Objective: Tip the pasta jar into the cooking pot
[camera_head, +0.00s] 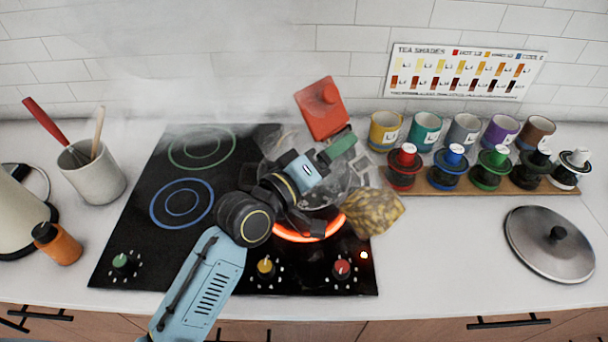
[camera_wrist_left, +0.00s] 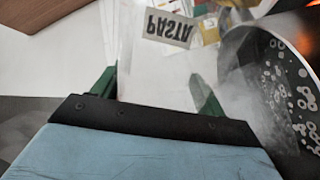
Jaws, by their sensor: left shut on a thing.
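My left gripper (camera_head: 335,150) has its green fingers on either side of the clear pasta jar, over the cooking pot's area. In the left wrist view the jar's PASTA label (camera_wrist_left: 168,28) appears upside down between the fingers. The mottled yellow-brown pasta (camera_head: 372,211) shows at the right of the gripper, above the hob's right edge. The jar's clear walls are hard to make out, so its exact tilt is unclear. The cooking pot (camera_head: 270,140) stands on the glowing ring, partly hidden by my arm. Bubbling water (camera_wrist_left: 275,85) shows in it in the left wrist view. My right gripper is out of view.
Steam rises at the back. Several cups and colored-lidded jars stand at the back right. A steel lid (camera_head: 550,243) lies at the right. A utensil crock (camera_head: 93,172) and orange bottle (camera_head: 57,244) stand left.

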